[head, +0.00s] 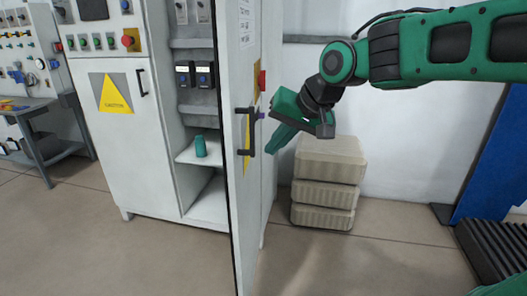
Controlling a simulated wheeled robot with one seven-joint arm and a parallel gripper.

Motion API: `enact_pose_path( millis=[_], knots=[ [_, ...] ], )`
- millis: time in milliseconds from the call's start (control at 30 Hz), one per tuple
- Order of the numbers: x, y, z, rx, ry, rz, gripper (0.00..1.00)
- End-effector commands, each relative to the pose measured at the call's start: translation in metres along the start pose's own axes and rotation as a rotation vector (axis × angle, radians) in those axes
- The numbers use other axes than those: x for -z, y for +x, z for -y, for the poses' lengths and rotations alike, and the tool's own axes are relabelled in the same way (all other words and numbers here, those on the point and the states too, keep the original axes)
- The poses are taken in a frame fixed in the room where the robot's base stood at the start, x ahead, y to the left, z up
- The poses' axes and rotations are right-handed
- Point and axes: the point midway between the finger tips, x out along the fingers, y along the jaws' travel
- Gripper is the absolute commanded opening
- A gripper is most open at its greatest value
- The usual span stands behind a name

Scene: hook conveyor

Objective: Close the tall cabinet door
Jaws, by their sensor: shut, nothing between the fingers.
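The tall cabinet (112,150) stands at the left, light grey, with a yellow caution triangle on its shut left front. Its door (250,205) is swung open towards me and shows nearly edge-on, with a dark handle (245,132) on it. The cabinet's inside is visible to the left of the door, with shelves and a small green item (200,146). My gripper (263,117) is right of the door, at about handle height, its tip pointing left close to the door. I cannot tell whether it touches. It holds nothing.
Several stacked beige cases (327,182) stand on the floor behind and right of the door. A workbench (40,125) is at the far left. A blue panel (492,165) is at the right. The floor in front of the cabinet is clear.

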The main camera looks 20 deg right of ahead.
Motion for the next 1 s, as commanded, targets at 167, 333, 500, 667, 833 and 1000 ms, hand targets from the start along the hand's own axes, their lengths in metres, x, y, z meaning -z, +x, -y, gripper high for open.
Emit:
enact_pose_path(
  millis=[167, 333, 500, 667, 833, 1000],
  knots=[
    [-0.001, 0.032, -0.002, -0.004, 0.001, 0.005, 0.0],
    [-0.002, 0.065, -0.002, -0.005, -0.001, 0.005, 0.0],
    [-0.002, 0.091, 0.003, -0.002, -0.004, 0.004, 0.0],
    [-0.001, 0.1, 0.023, -0.002, -0.003, 0.003, 0.0],
    [-0.001, 0.104, 0.032, -0.002, -0.002, 0.001, 0.0],
    [-0.001, 0.105, 0.034, -0.003, -0.001, 0.001, 0.0]
  ],
)
